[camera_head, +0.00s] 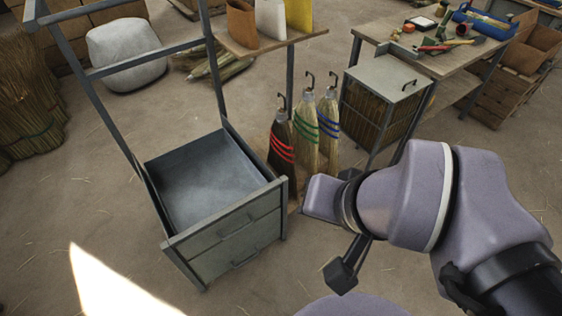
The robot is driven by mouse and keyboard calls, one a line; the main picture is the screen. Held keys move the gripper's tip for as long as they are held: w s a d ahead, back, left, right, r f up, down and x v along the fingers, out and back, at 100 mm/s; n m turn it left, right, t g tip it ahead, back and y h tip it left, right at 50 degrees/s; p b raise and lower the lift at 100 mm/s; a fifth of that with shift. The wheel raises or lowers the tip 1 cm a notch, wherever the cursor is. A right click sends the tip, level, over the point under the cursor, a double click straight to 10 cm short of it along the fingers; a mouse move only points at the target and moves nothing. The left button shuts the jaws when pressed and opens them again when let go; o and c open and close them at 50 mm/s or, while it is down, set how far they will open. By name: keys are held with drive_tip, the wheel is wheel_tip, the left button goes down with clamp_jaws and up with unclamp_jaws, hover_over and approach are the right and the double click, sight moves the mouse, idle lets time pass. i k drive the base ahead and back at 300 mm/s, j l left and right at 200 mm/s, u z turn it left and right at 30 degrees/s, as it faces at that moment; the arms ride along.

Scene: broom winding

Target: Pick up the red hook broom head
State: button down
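The red hook broom head (281,148) is a dark brush with red bands and a dark hook on top. It stands upright beside the open drawer unit, leftmost in a row of three. A green-banded broom head (305,131) and a blue-banded one (328,125) stand close to its right, each with a hook. My gripper (341,274) shows only in part, as a dark finger-like piece below my purple wrist, to the lower right of the red broom head and apart from it. The rest of it is hidden by my wrist, so its opening cannot be seen.
A grey drawer unit (226,239) with an open, empty-looking top stands left of the broom heads. A lidded cabinet (388,76) stands to their right, and a workbench (440,62) with tools behind it. A shelf (285,38) overhangs behind. Open floor lies in front.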

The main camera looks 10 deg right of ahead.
sight(281, 153)
drive_tip(key=i+j+z, duration=0.3)
drive_tip(key=i, duration=0.25)
drive_tip(key=i+j+z, duration=0.35)
drive_tip(key=i, duration=0.2)
